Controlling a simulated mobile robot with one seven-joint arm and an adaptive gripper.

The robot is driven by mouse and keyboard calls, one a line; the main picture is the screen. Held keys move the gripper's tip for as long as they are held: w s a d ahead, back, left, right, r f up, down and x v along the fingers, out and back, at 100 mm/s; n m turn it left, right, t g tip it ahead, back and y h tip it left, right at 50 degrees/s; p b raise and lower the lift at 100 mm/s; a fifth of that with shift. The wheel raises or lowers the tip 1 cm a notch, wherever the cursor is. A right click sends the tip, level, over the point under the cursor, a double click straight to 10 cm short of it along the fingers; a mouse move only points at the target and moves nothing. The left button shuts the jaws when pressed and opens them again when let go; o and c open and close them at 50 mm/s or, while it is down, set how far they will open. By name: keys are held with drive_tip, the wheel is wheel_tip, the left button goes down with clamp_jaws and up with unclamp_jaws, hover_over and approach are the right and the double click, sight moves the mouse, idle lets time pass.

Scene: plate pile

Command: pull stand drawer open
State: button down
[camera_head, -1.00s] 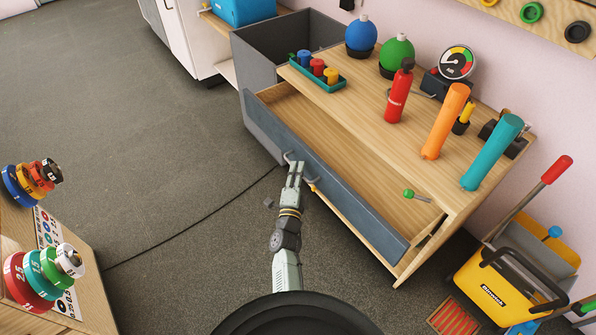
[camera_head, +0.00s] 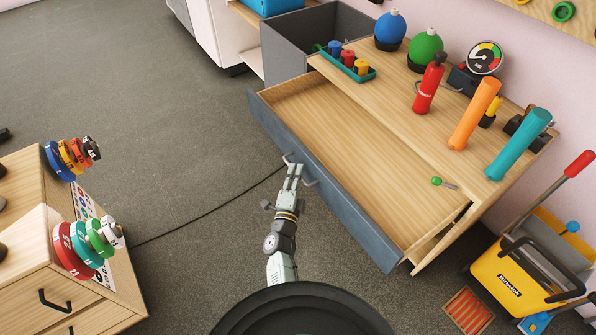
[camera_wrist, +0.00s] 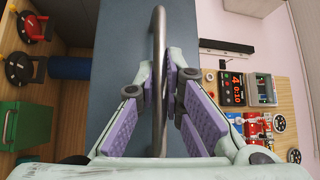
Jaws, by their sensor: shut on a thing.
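The stand (camera_head: 400,100) is a light wooden cabinet with its wide drawer (camera_head: 335,200) pulled well out. Part of the handle is hidden behind the fingers.
On the stand top are a red extinguisher (camera_head: 429,84), orange (camera_head: 474,115) and teal (camera_head: 518,144) cylinders, and a gauge (camera_head: 485,58). A wooden unit with weight plates (camera_head: 80,245) stands at left. A yellow bucket (camera_head: 510,275) is at right. Open floor lies between.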

drive_tip(key=c, duration=1.7)
unclamp_jaws()
drive_tip(key=s, duration=0.5)
drive_tip(key=s+a+f, duration=0.1)
drive_tip(key=s, duration=0.1)
drive_tip(key=shift+s, duration=0.15)
drive_tip(key=shift+a, duration=0.1)
